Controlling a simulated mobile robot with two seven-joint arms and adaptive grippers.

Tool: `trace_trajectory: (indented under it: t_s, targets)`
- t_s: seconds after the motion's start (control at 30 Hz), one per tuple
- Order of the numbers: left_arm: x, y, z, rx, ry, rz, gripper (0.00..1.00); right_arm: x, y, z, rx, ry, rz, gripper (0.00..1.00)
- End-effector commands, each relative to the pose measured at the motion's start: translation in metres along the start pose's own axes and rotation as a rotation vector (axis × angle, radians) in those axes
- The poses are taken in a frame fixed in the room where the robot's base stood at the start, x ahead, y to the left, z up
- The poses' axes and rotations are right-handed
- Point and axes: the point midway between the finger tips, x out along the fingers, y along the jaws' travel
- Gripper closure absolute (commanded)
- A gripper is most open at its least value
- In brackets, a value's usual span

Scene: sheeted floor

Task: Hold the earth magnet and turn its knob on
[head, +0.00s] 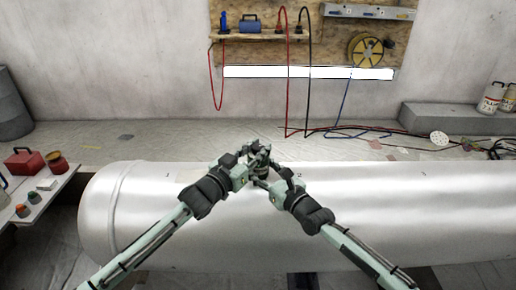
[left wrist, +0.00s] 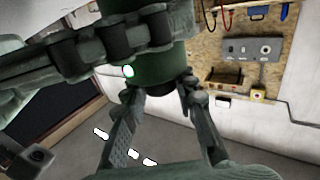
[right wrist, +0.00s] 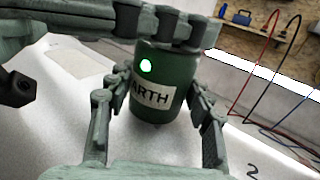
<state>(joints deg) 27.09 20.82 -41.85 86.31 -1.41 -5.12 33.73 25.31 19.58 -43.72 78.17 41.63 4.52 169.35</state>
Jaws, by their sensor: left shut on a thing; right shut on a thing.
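The earth magnet is a dark green cylinder, and the right wrist view shows the magnet (right wrist: 157,75) with a white label reading "ARTH" and a lit spot above it. My right gripper (right wrist: 158,105) is shut around its body, one finger on each side. In the left wrist view the green magnet (left wrist: 165,58) also shows its lit spot. My left gripper (left wrist: 163,92) is shut on the dark knob (left wrist: 178,84) at the magnet's end. In the head view both grippers meet over the tank, and they mostly hide the magnet. I cannot tell whether it touches the tank.
A long pale metal tank (head: 130,215) lies across the front, with numbers on it. A side table at left holds a red box (head: 24,162) and small pots. Cables (head: 340,131) trail on the floor behind. A shelf (head: 262,36) hangs on the wall board.

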Motion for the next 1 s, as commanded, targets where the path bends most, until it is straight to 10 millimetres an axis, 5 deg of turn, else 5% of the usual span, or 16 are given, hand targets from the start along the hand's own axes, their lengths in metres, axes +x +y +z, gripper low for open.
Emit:
trace_trajectory:
  t_s: [0.5,1.0]
  targets:
    - [0.0012,0.0018,-0.0028,-0.001,0.007,0.326,1.0,0.0007,0.0038,-0.0006,-0.001,0.002,0.005,0.9]
    - [-0.0007,0.0018,-0.0015,-0.005,0.003,0.387,1.0,0.0006,0.0042,-0.0008,-0.001,0.002,0.006,0.9]
